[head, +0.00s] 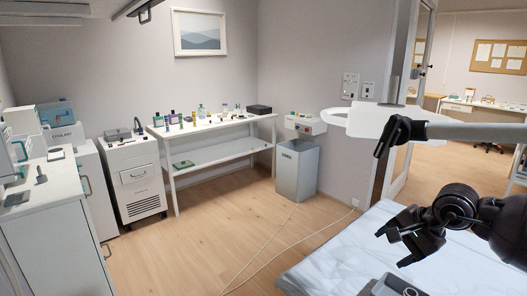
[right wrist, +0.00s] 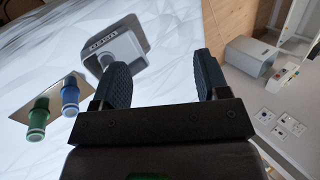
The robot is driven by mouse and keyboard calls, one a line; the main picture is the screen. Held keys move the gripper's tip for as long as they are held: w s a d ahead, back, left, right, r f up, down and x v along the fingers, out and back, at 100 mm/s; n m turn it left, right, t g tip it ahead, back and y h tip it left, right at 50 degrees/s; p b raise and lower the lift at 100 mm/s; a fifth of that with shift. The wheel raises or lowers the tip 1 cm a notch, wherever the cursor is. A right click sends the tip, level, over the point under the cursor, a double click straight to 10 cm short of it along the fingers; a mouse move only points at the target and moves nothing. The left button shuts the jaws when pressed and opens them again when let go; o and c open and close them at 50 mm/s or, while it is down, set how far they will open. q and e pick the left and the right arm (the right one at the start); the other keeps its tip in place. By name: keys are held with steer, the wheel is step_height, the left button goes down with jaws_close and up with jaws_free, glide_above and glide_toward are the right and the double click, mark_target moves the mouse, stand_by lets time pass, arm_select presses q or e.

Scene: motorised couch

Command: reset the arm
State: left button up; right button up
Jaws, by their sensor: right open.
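My right gripper (head: 390,247) is at the lower right of the head view, with its two dark fingers apart and nothing between them. It is above the couch (head: 335,262), which has a pale marbled top. In the right wrist view, the open fingers (right wrist: 160,68) frame the pale couch top (right wrist: 170,25) with nothing held. My left gripper does not show in the head view.
A white shelf table (head: 215,125) and a grey bin (head: 297,170) stand by the walls. The floor (head: 215,235) is mostly clear, with cables.

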steer(key=a+r+m+t+y, duration=0.6)
steer(key=a+m+y, duration=0.65)
steer(key=m, duration=0.75)
steer(key=s+d+f+m+t+h, duration=0.25)
steer(key=f+m+h, duration=0.4)
steer(key=m, duration=0.75)
steer(key=s+d+f+m+t+h, duration=0.2)
steer(key=d+f+m+t+h, duration=0.25)
steer(key=f+m, duration=0.65)
steer(key=s+d+f+m+g+h, duration=0.2)
steer(key=s+f+m, duration=0.5)
steer(key=s, duration=0.5)
steer(key=s+d+f+m+g+h, duration=0.2)
steer(key=s+f+m+g+h, duration=0.2)
steer(key=s+f+m, duration=0.3)
steer(key=s+f, duration=0.3)
steer(key=s, duration=0.2)
steer(key=shift+f+m, duration=0.3)
